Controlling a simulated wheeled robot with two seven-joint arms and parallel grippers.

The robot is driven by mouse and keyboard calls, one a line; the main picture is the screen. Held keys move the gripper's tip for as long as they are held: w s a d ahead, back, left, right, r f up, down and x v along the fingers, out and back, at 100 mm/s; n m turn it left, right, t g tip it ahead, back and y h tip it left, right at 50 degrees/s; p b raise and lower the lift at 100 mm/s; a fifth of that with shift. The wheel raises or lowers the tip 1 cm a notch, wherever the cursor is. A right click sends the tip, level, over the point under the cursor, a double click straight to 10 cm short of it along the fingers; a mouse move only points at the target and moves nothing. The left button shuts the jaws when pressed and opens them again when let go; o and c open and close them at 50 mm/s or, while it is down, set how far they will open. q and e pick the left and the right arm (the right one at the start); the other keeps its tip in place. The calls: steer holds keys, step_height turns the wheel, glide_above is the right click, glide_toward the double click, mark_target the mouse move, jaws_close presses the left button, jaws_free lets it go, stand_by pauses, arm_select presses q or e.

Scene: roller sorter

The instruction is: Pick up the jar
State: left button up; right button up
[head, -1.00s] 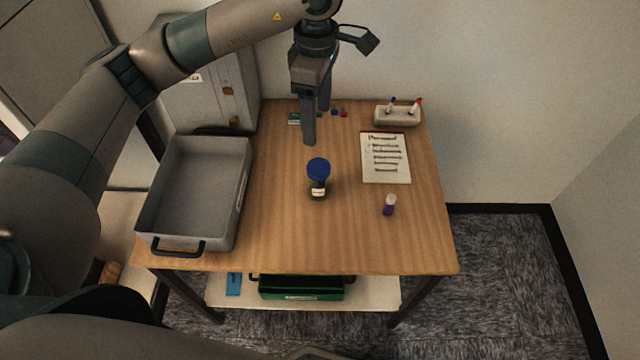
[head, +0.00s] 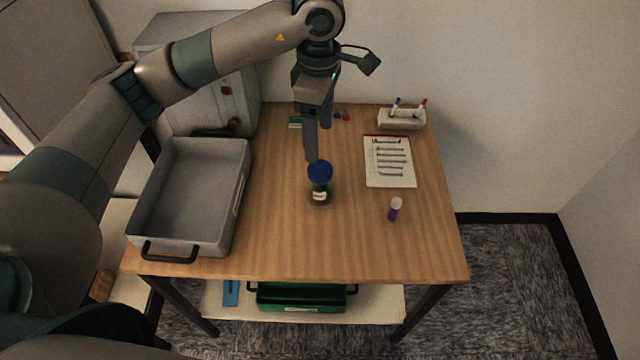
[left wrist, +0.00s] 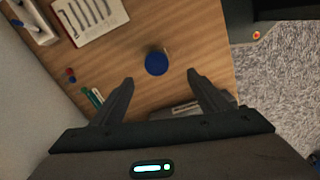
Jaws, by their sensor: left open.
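The jar (head: 320,191) has a blue lid and a pale label and stands upright near the middle of the wooden table (head: 290,245). In the left wrist view its blue lid (left wrist: 156,62) shows from above, beyond and between the fingertips. My left gripper (head: 314,150) points down just behind the jar, with its tips close to the lid in the picture. It also shows in the left wrist view (left wrist: 160,78), open and with nothing between its fingers. My right gripper is not seen.
A grey tray (head: 142,222) stands on the left of the table. A written sheet (head: 389,162), a small purple bottle with a white cap (head: 395,209) and a pen holder (head: 401,121) are on the right. The front middle of the table is clear.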

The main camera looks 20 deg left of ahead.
arm_select(q)
steer(key=p, duration=0.1)
glide_above(320, 171)
step_height(320, 171, down, 4)
steer(key=shift+s+a+f, duration=0.1)
steer(key=shift+a+f, duration=0.05)
steer(key=shift+f, duration=0.1)
step_height(320, 171, down, 7)
steer(key=shift+r+p, duration=0.2)
steer(key=shift+p, duration=0.8)
steer(key=shift+f, duration=0.4)
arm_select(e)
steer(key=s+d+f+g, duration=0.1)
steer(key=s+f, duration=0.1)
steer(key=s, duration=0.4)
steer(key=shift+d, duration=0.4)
arm_select(q)
steer(key=shift+f, duration=0.1)
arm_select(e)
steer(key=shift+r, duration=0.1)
